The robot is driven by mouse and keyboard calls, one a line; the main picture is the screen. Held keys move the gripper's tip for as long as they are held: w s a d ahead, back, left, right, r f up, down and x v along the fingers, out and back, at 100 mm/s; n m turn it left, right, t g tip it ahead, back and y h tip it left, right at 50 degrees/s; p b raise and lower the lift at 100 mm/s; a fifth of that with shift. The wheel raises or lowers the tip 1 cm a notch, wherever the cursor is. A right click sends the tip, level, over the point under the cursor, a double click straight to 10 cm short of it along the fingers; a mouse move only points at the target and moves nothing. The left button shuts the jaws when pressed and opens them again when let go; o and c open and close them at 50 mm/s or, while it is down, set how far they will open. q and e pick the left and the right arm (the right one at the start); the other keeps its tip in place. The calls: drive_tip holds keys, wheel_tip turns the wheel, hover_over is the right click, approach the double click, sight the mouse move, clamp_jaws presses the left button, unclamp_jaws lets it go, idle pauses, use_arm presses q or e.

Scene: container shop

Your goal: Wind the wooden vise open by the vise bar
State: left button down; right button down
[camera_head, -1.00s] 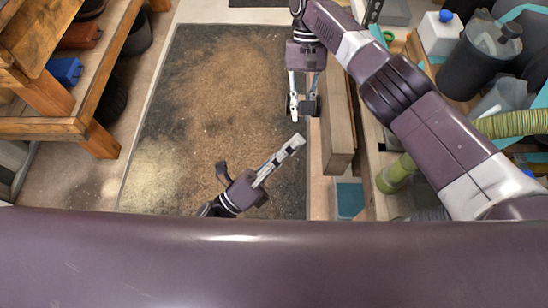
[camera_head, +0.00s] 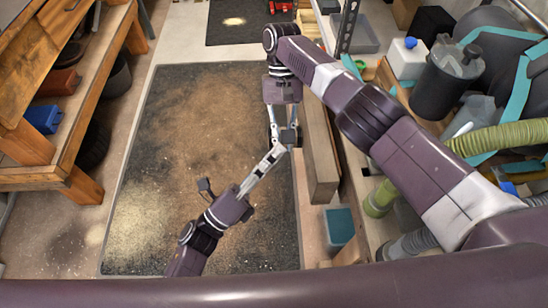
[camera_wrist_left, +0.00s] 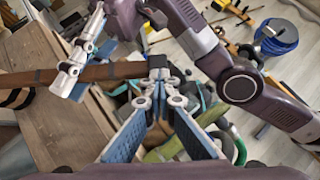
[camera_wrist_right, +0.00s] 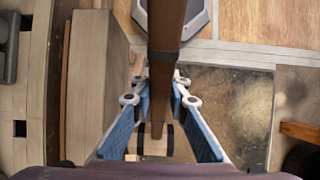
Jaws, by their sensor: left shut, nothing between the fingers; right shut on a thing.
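The wooden vise (camera_head: 320,150) is a brown block on the bench edge, right of my grippers in the head view. The vise bar (camera_wrist_left: 112,72) is a dark brown rod with a black end (camera_wrist_left: 157,62) in the left wrist view. My right gripper (camera_head: 286,136) is shut on the bar, which also runs between its fingers in the right wrist view (camera_wrist_right: 166,45). My left gripper (camera_head: 277,150) is shut and empty; its fingertips (camera_wrist_left: 160,90) are close to the bar's black end. I cannot tell whether they touch. The bar is mostly hidden in the head view.
The workbench at right holds a dark canister (camera_head: 445,80), a white bottle (camera_head: 407,58) and a green hose (camera_head: 500,136). A teal box (camera_head: 339,226) is near its front. A wooden shelf (camera_head: 75,165) stands at left.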

drive_tip(key=c, duration=2.2)
unclamp_jaws()
drive_tip(key=shift+s+d+f, duration=0.25)
drive_tip(key=shift+s+f, duration=0.1)
drive_tip(key=shift+c, duration=0.2)
drive_tip(key=o, duration=0.4)
drive_tip(key=shift+w, duration=0.1)
use_arm(q)
drive_tip(key=shift+d+r, duration=0.2)
use_arm(e)
drive_tip(key=shift+r, duration=0.1)
